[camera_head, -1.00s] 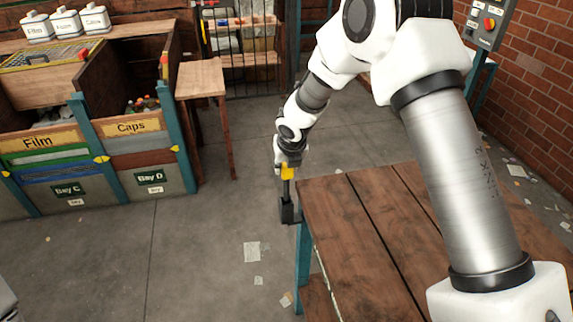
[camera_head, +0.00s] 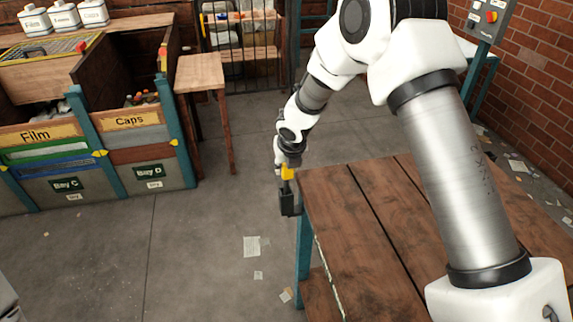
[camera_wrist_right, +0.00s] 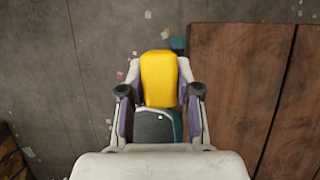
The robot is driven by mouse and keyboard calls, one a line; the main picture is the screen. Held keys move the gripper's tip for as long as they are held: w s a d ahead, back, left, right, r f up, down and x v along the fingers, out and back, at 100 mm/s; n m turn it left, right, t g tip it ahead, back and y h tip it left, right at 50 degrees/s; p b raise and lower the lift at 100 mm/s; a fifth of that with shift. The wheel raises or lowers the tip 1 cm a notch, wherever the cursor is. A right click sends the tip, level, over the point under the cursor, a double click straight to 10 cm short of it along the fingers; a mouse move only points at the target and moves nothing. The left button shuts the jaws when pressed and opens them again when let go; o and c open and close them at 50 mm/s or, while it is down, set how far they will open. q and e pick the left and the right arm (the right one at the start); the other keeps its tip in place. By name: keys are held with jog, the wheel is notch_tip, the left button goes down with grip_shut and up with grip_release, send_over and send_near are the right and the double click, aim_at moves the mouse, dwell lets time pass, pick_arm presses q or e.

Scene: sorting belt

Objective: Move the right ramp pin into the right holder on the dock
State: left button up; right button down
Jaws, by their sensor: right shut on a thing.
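The right ramp pin shows as a yellow block (camera_head: 287,173) in the head view, and large in the right wrist view (camera_wrist_right: 159,78). My right gripper (camera_head: 284,163) is shut on it, with one finger on each side in the wrist view. A dark grey part with a small green light (camera_wrist_right: 154,127) shows between the fingers. My left gripper is out of view.
The wooden table (camera_head: 345,225) with teal legs lies right of the gripper. Film and Caps bays (camera_head: 40,133) stand at the left, with a small wooden table (camera_head: 200,73) behind. The floor (camera_head: 190,250) between is open, with paper scraps.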

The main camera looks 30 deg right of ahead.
aim_at(287, 178)
jog(key=shift+f+b, duration=1.65)
jog(key=shift+f, duration=0.6)
jog(key=c, duration=0.7)
grip_release()
jog(key=shift+r, duration=0.1)
jog(key=v, duration=1.2)
jog(key=shift+a, duration=0.1)
